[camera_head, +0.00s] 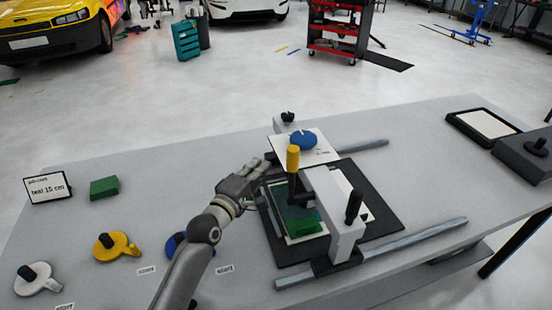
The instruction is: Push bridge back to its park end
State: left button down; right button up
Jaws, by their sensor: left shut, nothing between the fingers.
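The bridge (335,215) is a light grey gantry with a black knob (354,205) on it. It stands over a black mat (385,220) between two grey rails, the near rail (420,240) and the far rail (370,146). A yellow-topped post (292,160) stands at its left side. My left gripper (266,168) is shut and empty, just left of the post and over the left edge of the mat; I cannot tell whether it touches anything. My left forearm hides part of a blue disc (175,245). My right gripper is not in view.
Yellow (115,246) and white (37,280) handled discs are at front left. A black tray (465,122) and dark box (525,155) are at right.

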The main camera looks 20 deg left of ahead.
pick_arm(q)
jog(key=w+d+p, duration=0.1)
jog(key=w+d, duration=0.2)
jog(key=shift+w+d, duration=0.3)
jog(key=shift+w, duration=0.1)
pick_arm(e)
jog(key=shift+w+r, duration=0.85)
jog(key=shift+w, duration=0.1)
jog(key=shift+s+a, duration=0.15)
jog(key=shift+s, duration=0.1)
pick_arm(q)
jog(key=shift+r, duration=0.1)
